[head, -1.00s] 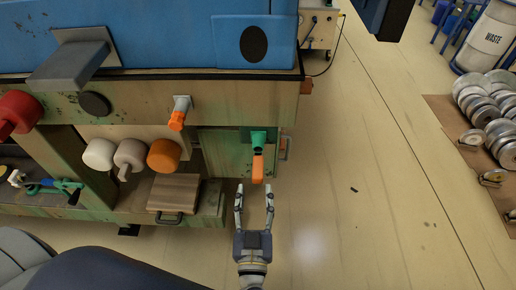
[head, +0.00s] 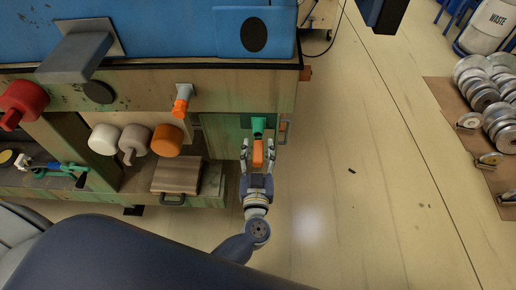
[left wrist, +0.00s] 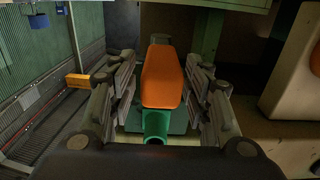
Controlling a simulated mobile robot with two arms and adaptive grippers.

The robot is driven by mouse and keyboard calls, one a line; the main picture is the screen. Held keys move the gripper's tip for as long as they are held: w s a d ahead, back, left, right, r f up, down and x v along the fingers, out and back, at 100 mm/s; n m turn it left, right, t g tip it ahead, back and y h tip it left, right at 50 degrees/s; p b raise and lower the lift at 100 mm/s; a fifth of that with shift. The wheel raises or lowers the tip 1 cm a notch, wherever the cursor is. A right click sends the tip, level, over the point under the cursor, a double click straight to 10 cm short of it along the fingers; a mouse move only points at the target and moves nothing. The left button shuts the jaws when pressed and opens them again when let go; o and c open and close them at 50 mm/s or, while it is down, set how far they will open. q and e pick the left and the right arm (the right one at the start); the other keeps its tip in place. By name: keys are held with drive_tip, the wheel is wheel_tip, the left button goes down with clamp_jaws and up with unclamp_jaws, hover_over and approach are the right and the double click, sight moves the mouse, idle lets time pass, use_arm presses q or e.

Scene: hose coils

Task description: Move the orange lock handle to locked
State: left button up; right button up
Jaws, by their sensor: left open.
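The orange lock handle (head: 258,153) sticks out from a green mount (head: 258,126) on the front of the workbench, near its right end. My left gripper (head: 258,148) is open, with one finger on each side of the orange handle. In the left wrist view the orange handle (left wrist: 162,78) lies between the two open fingers (left wrist: 162,90), with a gap on both sides. The green shaft (left wrist: 155,124) shows below it. My right gripper is in neither view.
Another orange-tipped lever (head: 182,100) sits up and to the left on the bench front. Round white, beige and orange knobs (head: 166,141) and a wooden drawer (head: 177,176) are left of the gripper. Open floor (head: 350,200) lies to the right.

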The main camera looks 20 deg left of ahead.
use_arm(q)
clamp_jaws()
drive_tip(key=shift+a, duration=0.1)
